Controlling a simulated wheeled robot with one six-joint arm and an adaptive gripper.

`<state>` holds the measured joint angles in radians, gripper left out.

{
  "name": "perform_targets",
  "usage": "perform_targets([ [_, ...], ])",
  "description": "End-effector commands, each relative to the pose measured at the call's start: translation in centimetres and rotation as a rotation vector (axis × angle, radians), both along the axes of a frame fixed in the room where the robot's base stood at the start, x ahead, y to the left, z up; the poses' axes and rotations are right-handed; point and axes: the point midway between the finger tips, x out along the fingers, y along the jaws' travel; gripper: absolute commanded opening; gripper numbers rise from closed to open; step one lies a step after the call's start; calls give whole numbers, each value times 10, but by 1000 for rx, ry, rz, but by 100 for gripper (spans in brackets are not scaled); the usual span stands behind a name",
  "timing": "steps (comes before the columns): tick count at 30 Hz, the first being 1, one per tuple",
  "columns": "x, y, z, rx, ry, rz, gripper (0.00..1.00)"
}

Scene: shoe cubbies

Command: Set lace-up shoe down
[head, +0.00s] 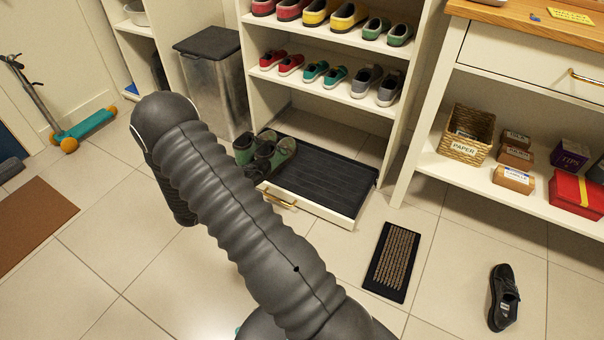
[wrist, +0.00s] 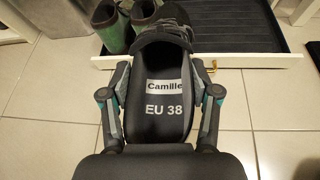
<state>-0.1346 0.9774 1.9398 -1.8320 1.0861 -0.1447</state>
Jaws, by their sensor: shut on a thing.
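In the wrist view my gripper (wrist: 160,80) is shut on the lace-up shoe (wrist: 166,128), one finger on each side. The shoe is dark grey, with "Camille" and "EU 38" labels showing and its laced toe end pointing away from me. Its toe end overlaps the front edge of the pulled-out boot tray in the picture; I cannot tell whether it touches anything. In the head view my dark ribbed arm hides the gripper. Another black shoe (head: 503,297) lies alone on the floor at right.
The low tray (head: 359,190) has a black ribbed bottom, a white front and a brass handle. Green boots (head: 284,150) stand at its left end; its middle and right are bare. Shoes fill the shelves above. A small doormat (head: 392,262) lies on the floor in front.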

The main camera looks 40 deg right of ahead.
Motion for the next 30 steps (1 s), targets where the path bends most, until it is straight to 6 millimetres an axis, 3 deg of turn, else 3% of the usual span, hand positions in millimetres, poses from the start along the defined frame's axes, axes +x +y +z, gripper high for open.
perform_targets([
  [1,10,-31,-12,1,-4,-43,6],
  [9,41,-172,-44,4,-4,-188,6],
  [18,33,-326,-66,-10,-7,-318,6],
  [24,17,-393,-72,-22,-7,-370,6],
  [27,12,-409,-72,-26,-6,-383,6],
  [30,12,-414,-74,-27,-5,-386,6],
])
